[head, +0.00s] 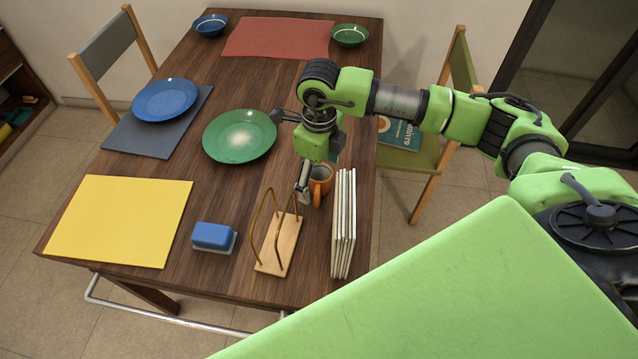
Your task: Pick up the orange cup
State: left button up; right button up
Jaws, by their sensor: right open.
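The orange cup (320,183) stands on the wooden table, near its right side. It is partly hidden behind my right gripper (303,196). My right gripper points down at the cup's left side, with its fingertips beside or at the cup; I cannot tell if they touch it. The gripper is open. The cup's handle shows on the side facing me. My left gripper is not in view.
Close to the cup stand a wooden rack (276,252) and upright white plates or boards (344,225). A blue butter dish (212,236), a green plate (240,136) and a yellow mat (118,220) lie leftward. A chair (425,160) stands at the right.

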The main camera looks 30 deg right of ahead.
aim_at(320, 185)
notch_tip(320, 185, down, 4)
jog(key=shift+w+d+f+p, duration=0.1)
jog(key=shift+f+p, duration=0.05)
jog(key=shift+p, duration=0.3)
jog(key=c, duration=1.9)
jog(key=shift+c, duration=0.2)
